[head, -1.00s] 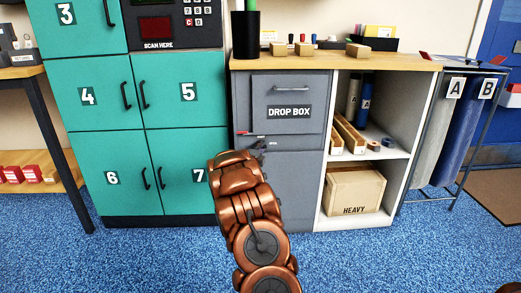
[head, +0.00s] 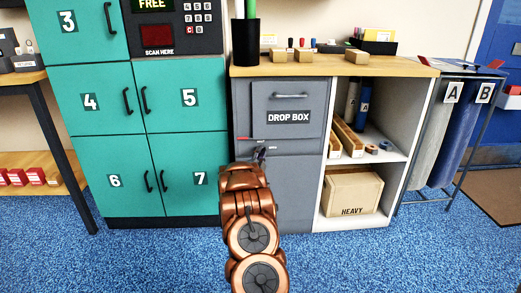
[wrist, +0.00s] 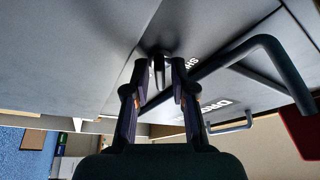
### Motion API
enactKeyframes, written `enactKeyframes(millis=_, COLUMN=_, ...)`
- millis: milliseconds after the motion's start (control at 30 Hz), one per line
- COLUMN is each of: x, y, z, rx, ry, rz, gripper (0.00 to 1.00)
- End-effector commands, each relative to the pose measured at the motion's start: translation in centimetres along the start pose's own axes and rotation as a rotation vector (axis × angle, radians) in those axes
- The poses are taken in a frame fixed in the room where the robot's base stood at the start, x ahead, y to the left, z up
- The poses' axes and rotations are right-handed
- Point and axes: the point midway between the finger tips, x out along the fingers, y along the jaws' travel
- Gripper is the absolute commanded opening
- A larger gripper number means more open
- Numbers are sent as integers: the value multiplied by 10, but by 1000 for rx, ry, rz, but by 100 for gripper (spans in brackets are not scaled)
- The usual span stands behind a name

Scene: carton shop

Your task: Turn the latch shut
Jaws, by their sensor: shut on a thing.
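The latch is on the front of the grey drop box (head: 283,185), below its "DROP BOX" sign. In the wrist view the dark bent bar of the latch (wrist: 262,47) runs across the cabinet face, past a "SHUT" label partly hidden by the fingers. My gripper (head: 258,153) is at the latch, small and partly hidden by my copper arm in the head view. In the wrist view my gripper (wrist: 160,80) has both fingers closed in at the latch near the cabinet face. The exact contact is dark and hard to see.
Teal lockers (head: 185,165) stand left of the drop box. An open shelf with a "HEAVY" carton (head: 353,192) is on its right. A red piece (wrist: 302,130) shows at the right of the wrist view. Blue carpet in front is clear.

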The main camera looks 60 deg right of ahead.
Motion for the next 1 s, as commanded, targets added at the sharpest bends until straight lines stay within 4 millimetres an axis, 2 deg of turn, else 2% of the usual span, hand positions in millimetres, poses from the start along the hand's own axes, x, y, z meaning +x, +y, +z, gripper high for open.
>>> enactKeyframes(millis=700, x=1, y=2, z=-3, rx=-627, ry=-4, rz=-255, gripper=0)
enactKeyframes(millis=1000, x=2, y=1, z=-4, rx=-831, ry=1, rz=-343, gripper=0)
